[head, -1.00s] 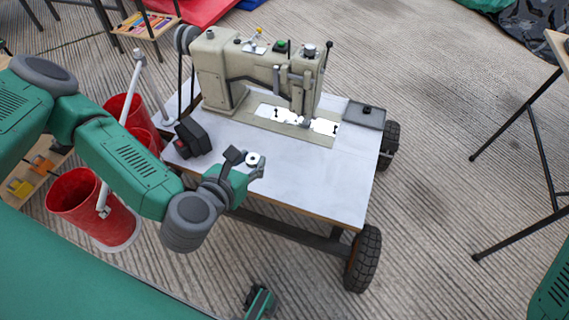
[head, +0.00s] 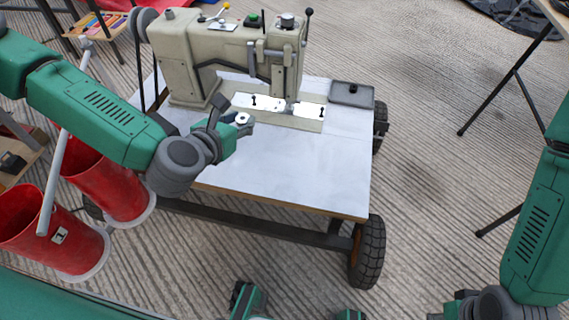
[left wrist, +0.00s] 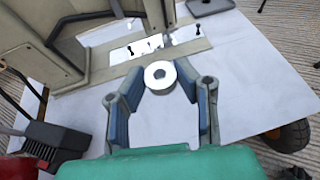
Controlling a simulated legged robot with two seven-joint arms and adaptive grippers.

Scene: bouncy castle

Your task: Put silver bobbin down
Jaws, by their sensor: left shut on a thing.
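The silver bobbin (head: 242,119), a small round disc with a central hole, is between the fingertips of my left gripper (head: 233,121). The left gripper is shut on it. In the left wrist view the bobbin (left wrist: 160,75) shows face-on between the two finger ends of the left gripper (left wrist: 160,80). It is over the white top of the wheeled sewing table (head: 300,170), in front of the sewing machine's plate. I cannot tell its height above the top. My right arm enters at right; its gripper end is cut off at the bottom edge.
The beige sewing machine (head: 190,60) stands at the table's back left. A grey tray (head: 352,94) sits at its back right corner. Red buckets (head: 50,235) stand left of the table. The table's front and right are bare.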

